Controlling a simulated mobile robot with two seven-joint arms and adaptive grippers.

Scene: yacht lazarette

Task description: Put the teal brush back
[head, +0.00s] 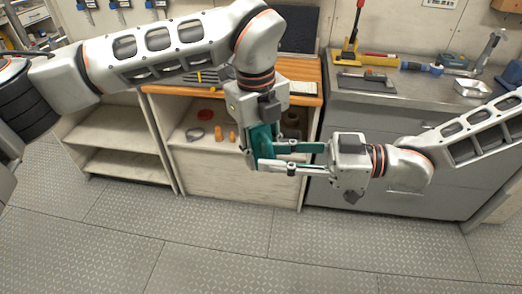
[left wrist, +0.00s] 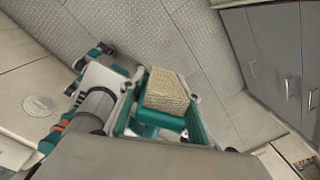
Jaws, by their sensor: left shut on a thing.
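My left gripper (head: 262,160) points down in front of the open cabinet. It is shut on the teal brush, whose tan bristle block (left wrist: 167,92) shows between the teal fingers in the left wrist view. In the head view I cannot separate the brush's teal from the teal fingers. My right gripper (head: 268,156) comes in from the right, and its two fingers are apart. They overlap the lower end of the left gripper in the head view. I cannot tell whether they touch the brush.
The wooden worktop (head: 305,72) and its open cabinet stand behind the grippers. A grey drawer cabinet (head: 440,160) with tools on top stands to the right. Blue wall clips (head: 121,4) are at upper left. The plated floor (head: 220,245) in front is clear.

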